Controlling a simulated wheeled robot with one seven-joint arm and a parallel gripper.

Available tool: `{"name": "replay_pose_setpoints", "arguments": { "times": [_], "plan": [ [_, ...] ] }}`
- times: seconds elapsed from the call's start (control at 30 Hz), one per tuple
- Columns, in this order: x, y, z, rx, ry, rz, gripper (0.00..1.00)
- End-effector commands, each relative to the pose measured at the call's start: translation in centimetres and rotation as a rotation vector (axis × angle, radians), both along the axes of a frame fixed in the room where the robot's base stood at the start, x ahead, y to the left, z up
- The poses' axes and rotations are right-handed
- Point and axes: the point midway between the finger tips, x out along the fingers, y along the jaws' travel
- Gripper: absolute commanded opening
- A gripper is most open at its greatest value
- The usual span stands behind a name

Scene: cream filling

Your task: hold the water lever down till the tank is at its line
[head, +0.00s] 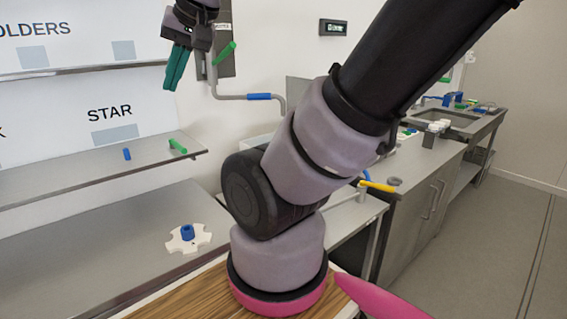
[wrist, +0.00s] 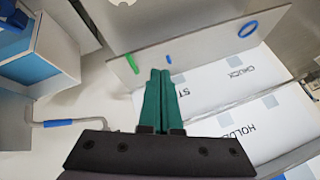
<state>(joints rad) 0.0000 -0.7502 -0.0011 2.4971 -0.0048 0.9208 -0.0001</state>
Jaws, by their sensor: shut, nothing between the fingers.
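My gripper (head: 174,84) is at the upper left of the head view, its teal fingers together and empty. In the wrist view the closed fingers (wrist: 160,73) point toward a shelf. A grey bent bar with a blue grip (head: 259,97), which looks like the water lever, is on the wall to the right of my gripper. Its blue grip (wrist: 58,122) also shows at the left of the wrist view, apart from the fingers. I cannot make out a tank line. A white box with a blue face (wrist: 28,70), possibly the tank, is at upper left there.
A shelf with a green peg (head: 177,146) and a blue peg (head: 127,154) is at the left. A yellow-handled lever (head: 378,186) and a sink (head: 447,117) are at the right.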

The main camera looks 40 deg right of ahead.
Motion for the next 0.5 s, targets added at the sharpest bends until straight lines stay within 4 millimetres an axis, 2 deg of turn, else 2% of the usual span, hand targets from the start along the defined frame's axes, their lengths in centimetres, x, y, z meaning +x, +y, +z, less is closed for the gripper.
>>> {"name": "replay_pose_setpoints", "arguments": {
  "times": [0.27,0.37,0.5],
  "plan": [
    [0.6,-0.2,0.7,-0.009,0.0,0.006,0.0],
    [2.1,-1.0,2.4,-0.036,0.006,0.023,0.0],
    [5.9,-3.4,6.6,-0.108,0.024,0.068,0.0]
  ]
}}
